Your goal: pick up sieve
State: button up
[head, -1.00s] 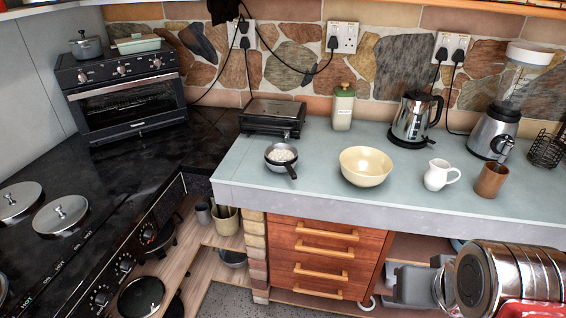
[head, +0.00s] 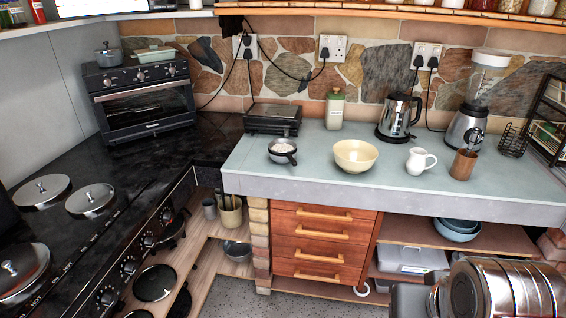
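A small round grey vessel (head: 282,150) with a dark handle and pale contents sits on the pale blue-green counter (head: 320,180), near its left end. It is the closest match to a sieve that I see, but I cannot make out any mesh. Its handle points toward the front right. Nothing touches it from above. I cannot make out my gripper's fingers in the head view.
A black grill (head: 272,119) stands behind the vessel and a cream bowl (head: 355,155) to its right. Further right are a white jug (head: 418,162), a brown cup (head: 463,165), a kettle (head: 398,115) and a blender (head: 467,125). Counter space in front is clear.

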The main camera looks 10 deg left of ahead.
aim_at(282, 147)
jog(key=k, duration=0.65)
jog(key=u, duration=0.3)
jog(key=i, duration=0.7)
jog(key=u, duration=0.75)
jog(key=i, duration=1.75)
jog(key=u, duration=0.05)
